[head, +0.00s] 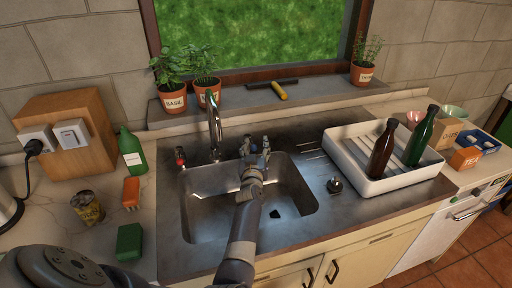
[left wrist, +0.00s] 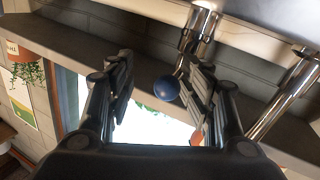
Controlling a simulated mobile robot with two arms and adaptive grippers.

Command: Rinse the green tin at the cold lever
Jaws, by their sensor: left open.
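A dark green box-shaped item (head: 129,242), possibly the green tin, lies on the counter left of the sink. An open-topped yellowish can (head: 88,207) stands behind it. The sink basin (head: 210,215) has only its dark drain visible. My left gripper (head: 257,147) is open above the back of the basin, right of the tap (head: 214,125). In the left wrist view, a blue knob (left wrist: 166,88) on a chrome stem shows between the open fingers, apparently the cold lever; I cannot tell if they touch it. A red-marked lever (head: 180,156) stands left of the tap. My right gripper is not visible.
A white dish rack (head: 345,163) with a brown bottle (head: 382,150) and a green bottle (head: 420,137) is at right. A labelled green bottle (head: 132,152) and an orange item (head: 131,192) stand at left. A sink plug (head: 334,185) lies right of the basin.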

